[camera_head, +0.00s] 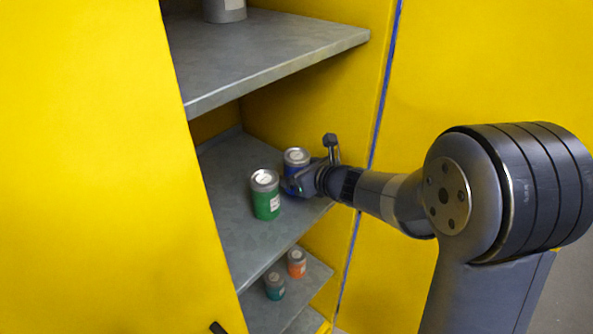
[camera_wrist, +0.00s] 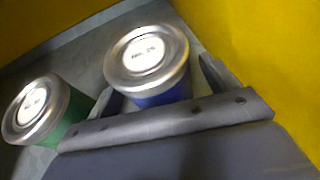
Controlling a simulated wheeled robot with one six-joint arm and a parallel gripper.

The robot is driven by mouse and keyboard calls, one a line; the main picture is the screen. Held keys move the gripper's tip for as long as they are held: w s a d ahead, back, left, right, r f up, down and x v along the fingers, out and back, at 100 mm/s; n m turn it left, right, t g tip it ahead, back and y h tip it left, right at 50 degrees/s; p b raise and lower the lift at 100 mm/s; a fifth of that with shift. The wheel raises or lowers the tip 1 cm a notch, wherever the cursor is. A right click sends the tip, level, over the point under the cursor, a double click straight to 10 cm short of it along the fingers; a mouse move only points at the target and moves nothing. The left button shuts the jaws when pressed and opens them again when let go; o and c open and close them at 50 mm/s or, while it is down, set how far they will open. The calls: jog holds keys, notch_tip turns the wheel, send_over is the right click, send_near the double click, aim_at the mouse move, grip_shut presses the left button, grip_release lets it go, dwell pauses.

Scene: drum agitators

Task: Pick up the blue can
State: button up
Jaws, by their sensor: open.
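The blue can (camera_head: 294,160) stands upright on the middle grey shelf of the yellow cabinet, close to its right wall. Its silver lid and blue side also show in the wrist view (camera_wrist: 150,62). My gripper (camera_head: 291,186) is open at the can, reaching in from the right. In the wrist view the fingers (camera_wrist: 162,88) lie on either side of the can's body, the right one with a visible space beside the can. The can's lower part is hidden behind my gripper.
A green can (camera_head: 266,195) stands just left of the blue can; it also shows in the wrist view (camera_wrist: 62,112). An upper shelf (camera_head: 270,50) hangs above. A teal can (camera_head: 275,284) and an orange can (camera_head: 297,264) stand on the lower shelf. The cabinet's right wall is close.

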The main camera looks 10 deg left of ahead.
jog(key=shift+c, duration=0.3)
jog(key=c, duration=1.2)
